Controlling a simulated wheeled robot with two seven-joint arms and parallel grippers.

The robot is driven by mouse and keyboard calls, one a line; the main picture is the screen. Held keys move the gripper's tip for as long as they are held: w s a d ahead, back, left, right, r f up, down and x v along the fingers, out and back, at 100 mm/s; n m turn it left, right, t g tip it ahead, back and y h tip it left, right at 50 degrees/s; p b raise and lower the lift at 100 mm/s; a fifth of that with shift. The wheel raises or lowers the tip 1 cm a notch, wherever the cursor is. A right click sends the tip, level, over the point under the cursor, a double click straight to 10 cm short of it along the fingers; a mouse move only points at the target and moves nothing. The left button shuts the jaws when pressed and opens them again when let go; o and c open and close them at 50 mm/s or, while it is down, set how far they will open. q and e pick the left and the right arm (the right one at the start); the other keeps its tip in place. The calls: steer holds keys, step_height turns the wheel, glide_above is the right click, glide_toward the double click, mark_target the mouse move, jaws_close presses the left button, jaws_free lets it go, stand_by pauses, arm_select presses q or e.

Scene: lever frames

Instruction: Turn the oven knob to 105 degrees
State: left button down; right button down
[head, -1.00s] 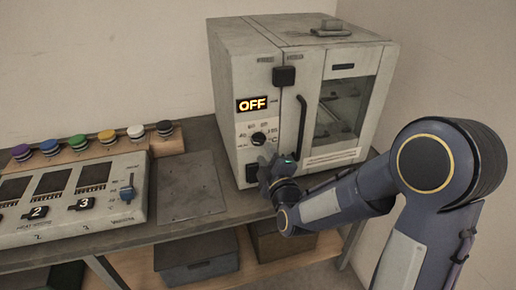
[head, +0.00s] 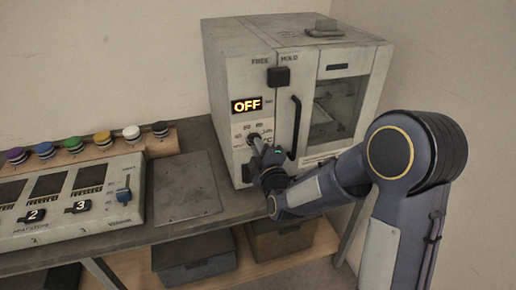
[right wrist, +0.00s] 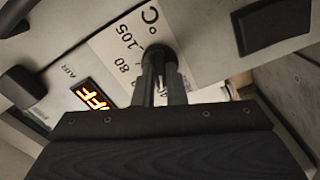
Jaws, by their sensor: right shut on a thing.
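The white oven (head: 232,75) stands on the bench, its lit display (head: 247,105) reading OFF. Its black knob (head: 254,138) is below the display, partly hidden by my right gripper (head: 260,147). In the right wrist view the gripper (right wrist: 160,75) is shut on the dark knob (right wrist: 157,52), with printed marks 80, 105 and °C around it. The display (right wrist: 93,95) also shows there. Which mark the knob points to cannot be told. My left gripper is not in view.
A black latch block (head: 279,76) and a door handle (head: 296,127) stick out to the right of the knob. A control panel (head: 120,215) with a blue slider and several coloured knobs is at left. A flat plate (head: 185,185) lies between.

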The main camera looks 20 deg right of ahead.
steer(key=shift+m+b, duration=10.3)
steer(key=shift+m, duration=3.3)
steer(key=c, duration=1.5)
jaws_free()
